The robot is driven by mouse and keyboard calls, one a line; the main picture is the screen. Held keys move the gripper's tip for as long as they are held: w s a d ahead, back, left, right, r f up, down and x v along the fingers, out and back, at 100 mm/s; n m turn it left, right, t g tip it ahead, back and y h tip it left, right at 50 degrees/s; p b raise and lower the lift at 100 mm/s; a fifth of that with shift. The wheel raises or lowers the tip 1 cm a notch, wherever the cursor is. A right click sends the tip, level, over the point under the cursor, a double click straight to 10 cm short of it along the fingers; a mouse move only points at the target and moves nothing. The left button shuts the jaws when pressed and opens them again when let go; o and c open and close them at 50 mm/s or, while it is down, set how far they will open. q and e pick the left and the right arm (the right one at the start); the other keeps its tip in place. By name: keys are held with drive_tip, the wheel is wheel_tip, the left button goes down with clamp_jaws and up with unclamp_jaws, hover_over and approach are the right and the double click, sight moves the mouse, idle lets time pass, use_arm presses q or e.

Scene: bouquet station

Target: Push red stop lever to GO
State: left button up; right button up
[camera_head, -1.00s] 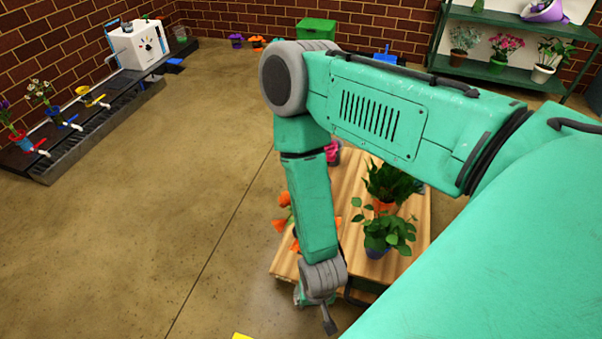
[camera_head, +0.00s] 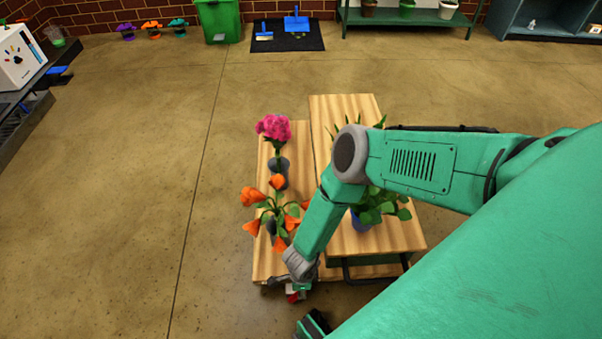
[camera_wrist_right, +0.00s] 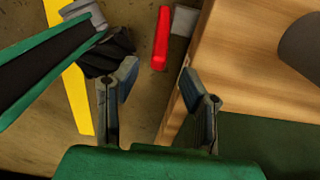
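The red lever (camera_wrist_right: 160,38) shows in the right wrist view as an upright red bar beside the wooden cart edge, with a small grey block (camera_wrist_right: 184,21) next to it. In the head view a small red part (camera_head: 293,297) shows at the near end of the cart (camera_head: 262,255), mostly hidden by my right wrist. My right gripper (camera_wrist_right: 160,88) is open and empty; its two fingers stand apart and the lever lies beyond the gap between them, apart from both. In the head view the right gripper (camera_head: 301,286) is at the cart's near edge. No GO marking is legible.
Orange flowers (camera_head: 273,204) and a pink flower (camera_head: 275,129) stand on the cart, close to my right forearm. Potted green plants (camera_head: 385,207) stand on the higher wooden top beside them. A yellow strip (camera_wrist_right: 68,78) lies on the floor. The floor at left is clear.

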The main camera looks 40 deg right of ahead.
wheel_tip(320, 180, down, 6)
drive_tip(key=b, duration=0.2)
drive_tip(key=shift+r+b, duration=0.15)
drive_tip(key=shift+b, duration=0.2)
clamp_jaws()
